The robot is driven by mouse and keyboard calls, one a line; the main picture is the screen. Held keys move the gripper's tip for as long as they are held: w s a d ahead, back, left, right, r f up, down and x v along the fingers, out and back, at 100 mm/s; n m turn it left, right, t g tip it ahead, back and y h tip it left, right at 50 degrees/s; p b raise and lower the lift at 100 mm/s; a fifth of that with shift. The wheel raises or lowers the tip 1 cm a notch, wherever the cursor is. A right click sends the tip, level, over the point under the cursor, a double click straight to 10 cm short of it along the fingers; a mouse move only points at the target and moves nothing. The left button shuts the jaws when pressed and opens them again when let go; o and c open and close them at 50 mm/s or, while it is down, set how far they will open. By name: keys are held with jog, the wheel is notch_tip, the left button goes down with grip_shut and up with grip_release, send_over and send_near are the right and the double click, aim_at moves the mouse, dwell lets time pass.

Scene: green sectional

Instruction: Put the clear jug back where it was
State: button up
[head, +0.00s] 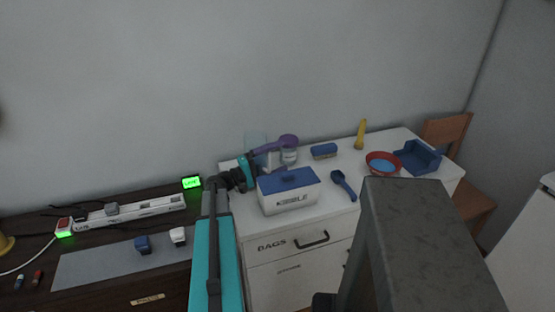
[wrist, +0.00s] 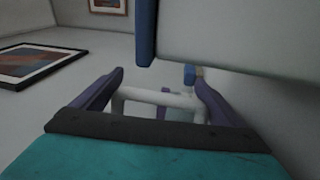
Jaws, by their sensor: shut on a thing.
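The clear jug (head: 255,139) is see-through and pale, so its outline is faint. It is at the back left of the white cabinet top, against the wall. My gripper (head: 266,155) is beside it, behind the white kibble box. In the wrist view, my gripper's purple fingers (wrist: 160,88) stand on either side of a pale handle-like bar (wrist: 160,98), which appears to be the jug's handle. The gripper is shut on it. The jug's base is hidden behind my gripper and the box, so I cannot tell whether it touches the top.
The kibble box (head: 290,198) with a blue lid stands close in front of my gripper. A brush (head: 324,151), blue scoop (head: 344,185), red bowl (head: 383,163), yellow object (head: 361,135) and blue tray (head: 418,157) are to the right. A clear jar (head: 289,156) stands close by.

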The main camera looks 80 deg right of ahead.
jog(key=shift+f+b, duration=0.35)
jog(key=o, duration=1.7)
jog(key=shift+o, duration=0.2)
